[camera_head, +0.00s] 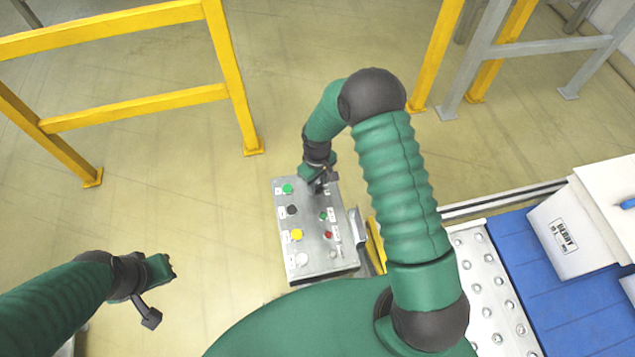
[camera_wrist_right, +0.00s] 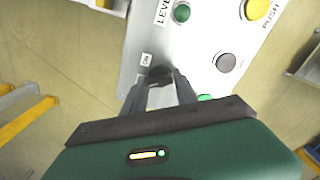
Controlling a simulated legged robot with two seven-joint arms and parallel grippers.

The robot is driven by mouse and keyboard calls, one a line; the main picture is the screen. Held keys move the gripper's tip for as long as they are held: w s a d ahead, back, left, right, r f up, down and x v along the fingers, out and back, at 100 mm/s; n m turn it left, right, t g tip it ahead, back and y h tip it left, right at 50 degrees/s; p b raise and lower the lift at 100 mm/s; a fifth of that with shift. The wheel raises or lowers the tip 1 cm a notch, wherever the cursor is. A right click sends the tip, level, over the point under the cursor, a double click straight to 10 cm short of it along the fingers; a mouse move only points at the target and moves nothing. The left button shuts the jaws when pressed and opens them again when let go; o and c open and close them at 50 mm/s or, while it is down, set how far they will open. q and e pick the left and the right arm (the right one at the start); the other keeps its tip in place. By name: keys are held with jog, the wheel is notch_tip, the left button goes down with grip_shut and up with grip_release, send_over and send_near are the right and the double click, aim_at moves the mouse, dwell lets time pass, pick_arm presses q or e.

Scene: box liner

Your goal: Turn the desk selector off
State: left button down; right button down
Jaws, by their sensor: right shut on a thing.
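The grey control desk (camera_head: 313,255) carries several buttons and knobs on its top face. The desk selector is a dark knob (camera_wrist_right: 160,74) near a corner of the panel, beside a small label. My right gripper (camera_head: 320,187) is at the desk's far right corner. In the right wrist view its two fingers (camera_wrist_right: 160,88) close in on both sides of the dark knob, hiding most of it; which way the knob points is not clear. My left gripper (camera_head: 162,283) hangs at the lower left, away from the desk; its jaws are not clear.
Green (camera_head: 288,188), yellow (camera_head: 296,235) and red (camera_head: 327,235) buttons sit close by on the panel. Yellow railings (camera_head: 140,108) stand behind at the left. A blue conveyor (camera_head: 540,275) with a white box (camera_head: 570,235) is at the right. Open floor lies left of the desk.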

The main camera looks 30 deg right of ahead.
jog(key=c, duration=1.4)
grip_release()
jog(key=shift+w+r, duration=0.1)
jog(key=shift+w, duration=0.15)
pick_arm(q)
jog(key=shift+w+f, duration=0.1)
jog(key=shift+w, duration=0.2)
pick_arm(e)
jog(key=o, duration=0.4)
jog(key=shift+o, duration=0.2)
jog(key=shift+r, duration=0.15)
pick_arm(q)
notch_tip(320, 180, down, 3)
jog(key=b, duration=0.3)
jog(key=shift+s, duration=0.15)
pick_arm(e)
notch_tip(320, 180, up, 16)
